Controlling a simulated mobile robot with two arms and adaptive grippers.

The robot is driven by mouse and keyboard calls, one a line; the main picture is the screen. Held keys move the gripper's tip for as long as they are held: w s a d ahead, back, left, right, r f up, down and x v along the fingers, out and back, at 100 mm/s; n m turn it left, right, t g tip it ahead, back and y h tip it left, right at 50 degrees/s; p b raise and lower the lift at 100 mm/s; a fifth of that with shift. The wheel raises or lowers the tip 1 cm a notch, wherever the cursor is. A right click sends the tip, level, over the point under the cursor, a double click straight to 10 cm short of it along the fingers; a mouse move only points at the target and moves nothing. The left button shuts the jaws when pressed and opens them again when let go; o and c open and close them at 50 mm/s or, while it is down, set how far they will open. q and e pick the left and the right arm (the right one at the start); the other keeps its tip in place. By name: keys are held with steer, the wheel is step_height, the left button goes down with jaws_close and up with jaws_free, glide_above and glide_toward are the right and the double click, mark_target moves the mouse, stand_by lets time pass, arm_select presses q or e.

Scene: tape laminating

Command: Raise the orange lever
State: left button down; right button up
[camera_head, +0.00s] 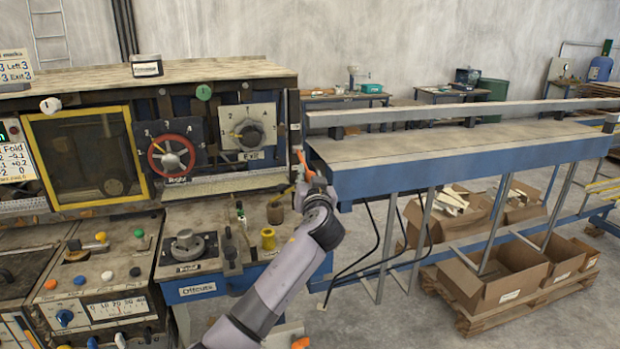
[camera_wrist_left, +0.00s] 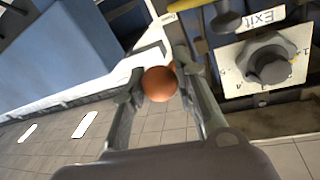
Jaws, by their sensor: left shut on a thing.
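The orange lever (camera_head: 301,160) stands at the right end of the machine, just beside the blue conveyor table; its upper part shows above my gripper. My left gripper (camera_head: 308,183) reaches up to it from below. In the left wrist view, the lever's round orange knob (camera_wrist_left: 159,84) sits between the two fingers of my left gripper (camera_wrist_left: 160,78), which are shut on it. The lever's shaft is mostly hidden behind the knob and gripper. My right gripper is not in view.
The Exit dial (camera_head: 250,135) is left of the lever, with a red handwheel (camera_head: 171,156) further left. The blue conveyor table (camera_head: 450,158) is close on the right. A yellow spool-like knob (camera_head: 268,238) stands below, near my arm. Cardboard boxes (camera_head: 510,277) lie under the conveyor.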

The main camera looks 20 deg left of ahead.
mark_target(311, 172)
arm_select(q)
steer(key=shift+r, duration=0.1)
stand_by(0.4)
step_height(311, 172, up, 3)
steer(key=p, duration=0.2)
steer(key=g+p, duration=0.1)
steer(key=p, duration=0.1)
steer(key=shift+s+d+g+h, duration=0.1)
steer(key=shift+d+g+h, duration=0.05)
steer(key=shift+g+h, duration=0.15)
steer(key=r, duration=0.4)
steer(key=w+r+p, duration=0.1)
steer(key=r, duration=0.1)
steer(key=shift+a+r, duration=0.3)
steer(key=shift+a, duration=0.1)
steer(key=shift+w+a+r, duration=0.25)
steer(key=shift+w+r, duration=0.15)
steer(key=shift+r, duration=0.15)
steer(key=shift+w+a+r, duration=0.2)
steer(key=shift+w+r, duration=0.15)
steer(key=shift+r, duration=0.15)
steer(key=c, duration=1.7)
jaws_free()
steer(key=o, duration=0.4)
steer(key=shift+a+f, duration=0.15)
steer(key=shift+f, duration=0.05)
